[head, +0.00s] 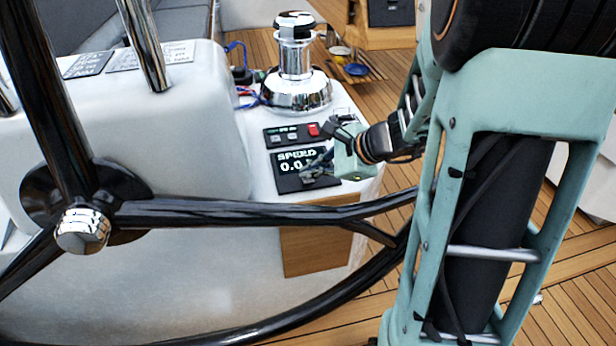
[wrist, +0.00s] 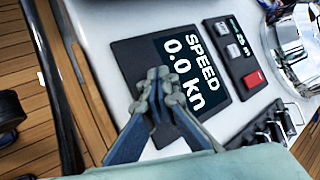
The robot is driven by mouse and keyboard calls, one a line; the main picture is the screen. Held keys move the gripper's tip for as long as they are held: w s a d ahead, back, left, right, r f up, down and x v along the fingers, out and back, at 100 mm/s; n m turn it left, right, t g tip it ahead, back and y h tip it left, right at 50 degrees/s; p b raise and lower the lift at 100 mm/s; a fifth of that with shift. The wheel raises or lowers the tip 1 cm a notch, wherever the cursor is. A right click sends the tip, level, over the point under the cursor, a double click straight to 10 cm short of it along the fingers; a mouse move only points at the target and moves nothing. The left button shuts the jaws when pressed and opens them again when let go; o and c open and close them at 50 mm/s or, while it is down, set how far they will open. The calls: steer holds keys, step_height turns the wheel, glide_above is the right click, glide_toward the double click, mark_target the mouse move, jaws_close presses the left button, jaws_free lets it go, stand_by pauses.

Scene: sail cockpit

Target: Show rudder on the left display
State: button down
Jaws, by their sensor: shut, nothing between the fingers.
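A dark display (head: 288,184) on the white console reads SPEED 0.0 in the head view. In the wrist view the same display (wrist: 218,84) reads SPEED 0.0 kn. My gripper (head: 312,168) is shut and empty over this display's right part, hiding some of it. In the wrist view the closed fingertips (wrist: 158,84) cover the lower edge of the display's face. I cannot tell whether they touch it. A small control panel (head: 299,141) with a red button (head: 313,129) and grey buttons lies just beyond the display; it also shows in the wrist view (wrist: 226,36).
A black steering wheel (head: 225,213) crosses the head view in front of the console. A chrome winch (head: 296,85) stands behind the control panel. Flat dark panels (head: 88,65) lie on the console's raised top at left. Teak floor (head: 570,285) lies at right.

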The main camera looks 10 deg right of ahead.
mark_target(311, 180)
steer(key=shift+r+p, duration=0.65)
steer(key=shift+r, duration=0.2)
step_height(311, 180, up, 5)
steer(key=p, duration=0.4)
steer(key=shift+r, duration=0.1)
steer(key=shift+d, duration=0.1)
stand_by(1.8)
